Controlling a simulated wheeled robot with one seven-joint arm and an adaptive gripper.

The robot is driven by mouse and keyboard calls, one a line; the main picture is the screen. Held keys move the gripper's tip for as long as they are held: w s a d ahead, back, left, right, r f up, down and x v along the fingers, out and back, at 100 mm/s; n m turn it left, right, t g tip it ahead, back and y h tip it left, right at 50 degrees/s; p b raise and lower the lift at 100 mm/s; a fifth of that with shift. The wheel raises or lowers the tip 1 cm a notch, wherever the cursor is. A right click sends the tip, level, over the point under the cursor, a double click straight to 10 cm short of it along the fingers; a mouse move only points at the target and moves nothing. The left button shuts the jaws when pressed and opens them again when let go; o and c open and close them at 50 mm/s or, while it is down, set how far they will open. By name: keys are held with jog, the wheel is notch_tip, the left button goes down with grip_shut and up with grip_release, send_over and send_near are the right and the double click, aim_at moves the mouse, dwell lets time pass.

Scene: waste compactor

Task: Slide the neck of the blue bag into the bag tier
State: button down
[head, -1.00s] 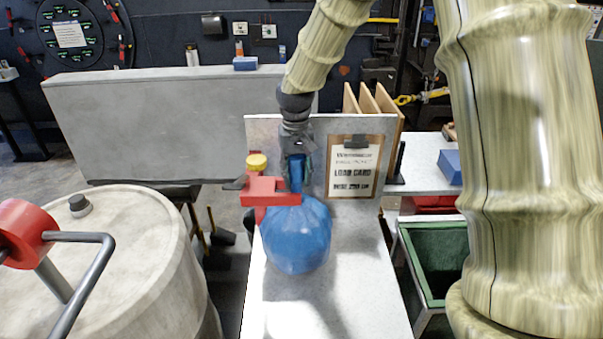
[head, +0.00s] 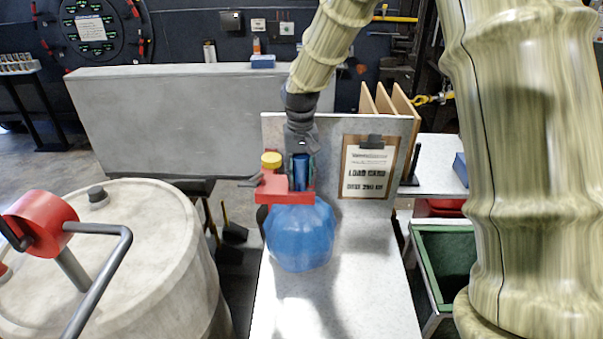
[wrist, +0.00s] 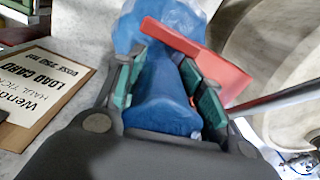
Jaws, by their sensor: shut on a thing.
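The blue bag (head: 300,238) hangs just over the light worktop, its round body below the red bag tier (head: 272,188). My gripper (head: 300,160) points down and is shut on the bag's twisted neck, which rises above the tier's red arm. In the wrist view, the neck (wrist: 160,85) lies between the green finger pads of my gripper (wrist: 163,62). The tier's red plate (wrist: 220,70) crosses between the fingers and the bag's body (wrist: 165,22). The neck overlaps the tier near its right end in the head view. The slot is hidden, so its depth there is unclear.
A yellow cap (head: 271,160) stands at the tier's back left. A load card clipboard (head: 368,168) leans on the back panel to the right. A large drum (head: 120,250) with a red-ended handle stands left; a green-lined bin (head: 445,265) stands right.

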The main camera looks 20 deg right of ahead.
jog(key=shift+s+f, duration=0.1)
jog(key=shift+f, duration=0.15)
dwell(0.7)
jog(key=c, duration=0.8)
grip_release()
jog(key=o, duration=0.6)
jog(key=shift+r+p, duration=3.4)
jog(key=shift+r, duration=0.6)
